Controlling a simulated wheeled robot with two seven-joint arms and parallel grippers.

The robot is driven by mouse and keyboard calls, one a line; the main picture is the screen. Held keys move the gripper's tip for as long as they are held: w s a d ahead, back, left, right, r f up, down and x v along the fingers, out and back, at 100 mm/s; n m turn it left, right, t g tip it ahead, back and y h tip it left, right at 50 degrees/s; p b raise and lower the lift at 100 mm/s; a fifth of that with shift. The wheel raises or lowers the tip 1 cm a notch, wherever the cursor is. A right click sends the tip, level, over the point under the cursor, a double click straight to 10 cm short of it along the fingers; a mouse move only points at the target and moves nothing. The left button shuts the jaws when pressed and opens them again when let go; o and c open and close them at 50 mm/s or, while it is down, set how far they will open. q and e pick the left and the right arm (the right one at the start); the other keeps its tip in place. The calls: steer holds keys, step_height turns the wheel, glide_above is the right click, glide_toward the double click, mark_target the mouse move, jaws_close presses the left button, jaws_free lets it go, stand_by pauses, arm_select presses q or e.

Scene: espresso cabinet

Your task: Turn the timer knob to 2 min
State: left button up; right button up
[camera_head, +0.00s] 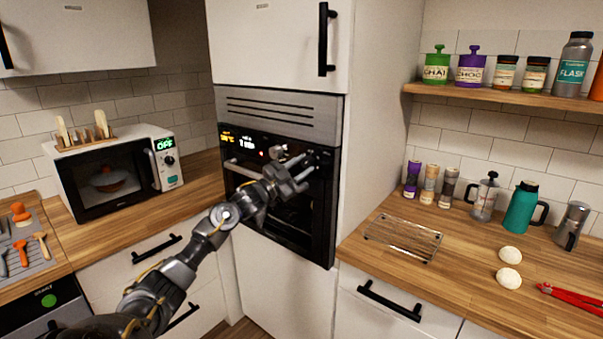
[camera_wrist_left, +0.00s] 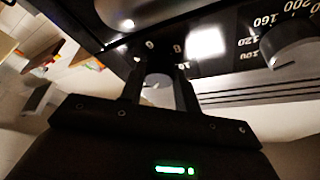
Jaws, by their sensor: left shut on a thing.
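The built-in oven (camera_head: 312,220) sits in the tall white cabinet, with a black control panel near its top. A small white readout (camera_head: 247,142) on the panel seems to read 1 min. My left gripper (camera_head: 295,160) is at the right part of this panel. In the left wrist view the timer knob (camera_wrist_left: 157,84), a grey round knob, sits between my two dark fingers (camera_wrist_left: 158,80), which are shut on it. Its pointer is too small to read. My right gripper is in neither view.
A temperature knob (camera_wrist_left: 292,46) with numbers is beside the gripper in the left wrist view. The oven handle (camera_head: 240,170) runs below the panel. A microwave (camera_head: 165,160) showing OFF stands left; a wire rack (camera_head: 402,238) lies on the right counter.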

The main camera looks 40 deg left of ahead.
arm_select(q)
steer(key=shift+a+m+g+h+b, duration=0.1)
steer(key=shift+m+g+h+b, duration=0.35)
steer(key=shift+m, duration=0.85)
steer(key=o, duration=1)
steer(key=shift+b+v, duration=1.9)
steer(key=shift+v, duration=3.55)
